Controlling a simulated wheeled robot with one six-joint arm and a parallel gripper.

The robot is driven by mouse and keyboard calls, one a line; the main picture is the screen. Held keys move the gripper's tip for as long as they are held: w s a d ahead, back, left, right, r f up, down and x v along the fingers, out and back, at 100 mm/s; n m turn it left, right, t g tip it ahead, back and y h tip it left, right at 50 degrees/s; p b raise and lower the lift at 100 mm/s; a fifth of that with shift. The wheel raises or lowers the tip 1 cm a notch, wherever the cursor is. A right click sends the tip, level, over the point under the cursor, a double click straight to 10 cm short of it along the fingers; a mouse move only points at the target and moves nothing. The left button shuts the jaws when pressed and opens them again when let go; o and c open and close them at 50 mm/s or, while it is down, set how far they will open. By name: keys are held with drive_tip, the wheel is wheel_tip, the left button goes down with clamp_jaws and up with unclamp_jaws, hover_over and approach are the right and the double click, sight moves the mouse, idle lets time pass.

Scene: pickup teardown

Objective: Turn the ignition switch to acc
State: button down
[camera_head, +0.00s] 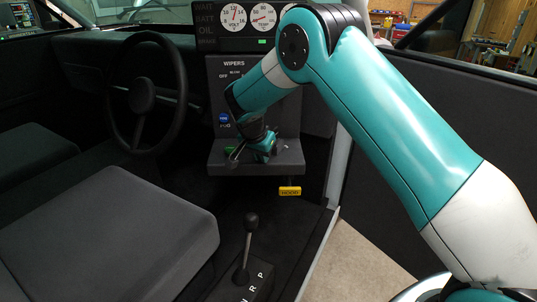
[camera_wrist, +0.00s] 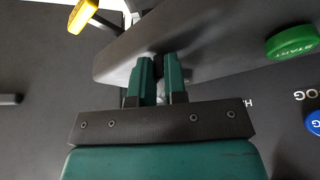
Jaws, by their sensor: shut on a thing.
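My gripper (camera_head: 263,152) is at the lower ledge of the dash panel in the head view. In the wrist view, its two green fingers (camera_wrist: 159,78) are closed around a small dark part at the ledge, which seems to be the ignition switch (camera_wrist: 158,62). The fingers hide most of this part. Its setting and any acc label cannot be read. The green START button (camera_wrist: 292,42) is apart from the fingers, at the right of the wrist view.
A yellow HOOD pull (camera_head: 290,191) hangs below the ledge (camera_head: 285,160). A blue FOG button (camera_head: 223,118) is on the panel above. The steering wheel (camera_head: 143,97) is to the left. A shift lever (camera_head: 247,245) stands below, with open space between it and the ledge.

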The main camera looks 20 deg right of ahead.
drive_tip(key=c, duration=1.2)
unclamp_jaws()
drive_tip(key=shift+o, duration=0.2)
drive_tip(key=shift+r, duration=0.1)
drive_tip(key=b+v, duration=0.3)
drive_tip(key=v, duration=1.4)
drive_tip(key=shift+a+r, duration=0.1)
drive_tip(key=shift+a, duration=0.05)
drive_tip(key=s+a+n+g+y, duration=0.1)
drive_tip(key=s+n, duration=0.7)
drive_tip(key=s, duration=1)
drive_tip(key=s+a+f+n+g+y, duration=0.1)
drive_tip(key=s+a+n+y, duration=0.2)
drive_tip(key=s, duration=1.5)
drive_tip(key=n+y, duration=0.3)
drive_tip(key=n, duration=0.3)
drive_tip(key=shift+a+g+y, duration=0.2)
drive_tip(key=shift+g+y, duration=0.1)
drive_tip(key=shift+g, duration=0.1)
